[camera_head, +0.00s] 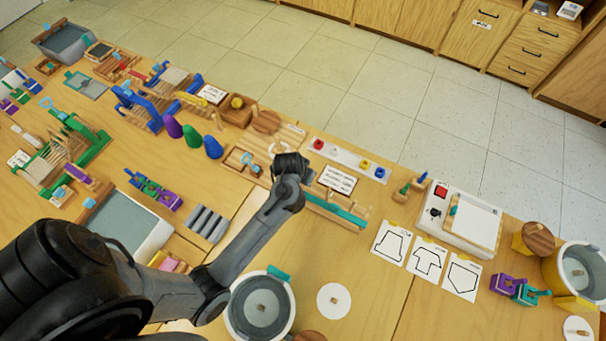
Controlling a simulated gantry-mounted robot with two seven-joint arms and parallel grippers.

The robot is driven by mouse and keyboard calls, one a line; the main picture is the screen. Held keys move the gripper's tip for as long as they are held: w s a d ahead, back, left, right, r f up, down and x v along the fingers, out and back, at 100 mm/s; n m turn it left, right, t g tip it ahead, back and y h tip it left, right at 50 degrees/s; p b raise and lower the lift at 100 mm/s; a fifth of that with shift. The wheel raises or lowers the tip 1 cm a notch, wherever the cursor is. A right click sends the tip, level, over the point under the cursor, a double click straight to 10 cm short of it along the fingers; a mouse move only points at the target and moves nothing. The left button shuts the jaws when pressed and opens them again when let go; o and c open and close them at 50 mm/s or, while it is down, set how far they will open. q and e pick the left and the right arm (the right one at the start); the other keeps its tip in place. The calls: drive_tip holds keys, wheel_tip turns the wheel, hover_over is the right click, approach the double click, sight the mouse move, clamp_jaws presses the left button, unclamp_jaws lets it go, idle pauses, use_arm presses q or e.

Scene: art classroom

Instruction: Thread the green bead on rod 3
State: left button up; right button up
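My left gripper (291,166) is dark and hangs over the middle of the table, at the end of my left arm. Its fingers are too small and hidden to show whether they are open or hold anything. A low wooden stand with a teal strip (337,210) lies beside the gripper, partly hidden by the arm; I cannot read rod numbers. My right gripper is not in view.
A framed card (337,179) lies between tray and stand. Shape sheets (426,257) and a white machine (459,221) lie to the right. A round tub (288,312) stands in front.

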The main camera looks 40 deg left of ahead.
use_arm(q)
drive_tip(key=shift+f, duration=0.45)
idle(0.3)
idle(0.3)
drive_tip(key=o, duration=1.1)
drive_tip(key=shift+r, duration=0.1)
drive_tip(key=p+v, duration=0.4)
drive_tip(key=v, duration=0.6)
drive_tip(key=shift+r, duration=0.35)
drive_tip(key=shift+s, duration=0.15)
